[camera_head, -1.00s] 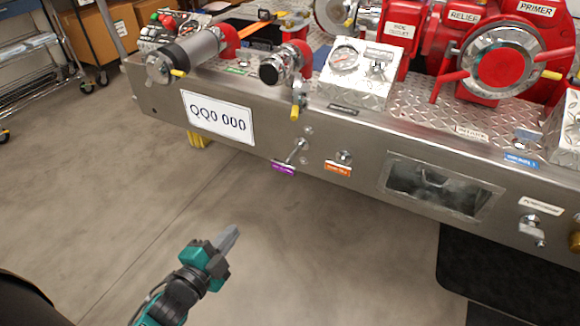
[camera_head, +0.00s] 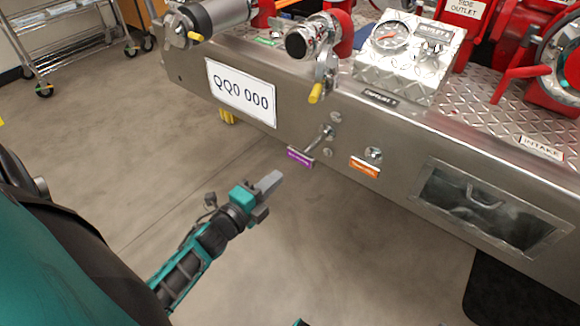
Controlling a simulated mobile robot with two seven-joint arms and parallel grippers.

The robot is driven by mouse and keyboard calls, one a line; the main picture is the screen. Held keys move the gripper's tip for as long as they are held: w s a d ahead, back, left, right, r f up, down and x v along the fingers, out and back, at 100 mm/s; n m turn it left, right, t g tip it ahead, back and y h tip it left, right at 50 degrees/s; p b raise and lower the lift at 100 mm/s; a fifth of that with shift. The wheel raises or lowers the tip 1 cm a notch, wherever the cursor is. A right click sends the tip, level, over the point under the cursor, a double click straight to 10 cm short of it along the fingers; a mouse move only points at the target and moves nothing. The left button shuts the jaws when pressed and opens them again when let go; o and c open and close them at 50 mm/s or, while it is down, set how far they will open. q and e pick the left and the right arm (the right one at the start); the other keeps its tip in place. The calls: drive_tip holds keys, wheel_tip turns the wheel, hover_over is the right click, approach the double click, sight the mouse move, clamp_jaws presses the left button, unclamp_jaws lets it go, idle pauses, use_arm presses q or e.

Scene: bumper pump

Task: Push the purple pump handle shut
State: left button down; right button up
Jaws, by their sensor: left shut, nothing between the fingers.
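The purple pump handle (camera_head: 300,157) is a purple-labelled bar on a metal rod that sticks out from the steel bumper (camera_head: 300,100). The handle stands out from the bumper face. My left gripper (camera_head: 270,183) is shut and empty, a little below and left of the handle in the picture, with a gap between them. Its fingers point up and right toward the handle. My right gripper is not in view.
An orange-labelled knob (camera_head: 366,166) sits on the bumper right of the handle. A valve with a yellow-tipped lever (camera_head: 316,92) is above it. A rectangular recess (camera_head: 488,205) is at the right.

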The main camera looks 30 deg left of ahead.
sight(298, 158)
use_arm(q)
drive_tip(key=w, duration=0.4)
drive_tip(key=w+b, duration=0.1)
drive_tip(key=w, duration=0.1)
drive_tip(key=shift+w+d, duration=0.25)
